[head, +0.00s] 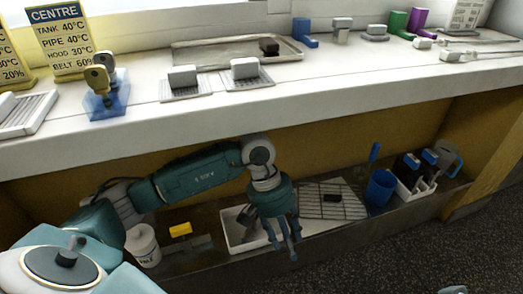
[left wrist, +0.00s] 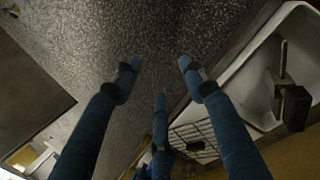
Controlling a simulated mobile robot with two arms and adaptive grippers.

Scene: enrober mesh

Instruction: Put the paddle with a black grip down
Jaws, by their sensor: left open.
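A grey and dark piece (head: 245,215), which looks like the paddle with a black grip, is in the white tub (head: 231,232) on the low shelf. In the left wrist view a dark bar with a grey block (left wrist: 290,100) is in the white tub (left wrist: 254,87), at the right. My left gripper (head: 287,240) is open and empty, fingers pointing down, in front of the tub's right side. It partly hides the tub in the head view. In the left wrist view the fingers (left wrist: 155,85) are spread with only speckled floor between their tips.
On the low shelf are a white pail (head: 143,246), a yellow-topped tool (head: 180,230), a wire rack (head: 335,207) with a dark block, a blue cup (head: 381,188) and a white caddy (head: 420,188). The white counter (head: 330,82) overhangs the shelf, above my left arm.

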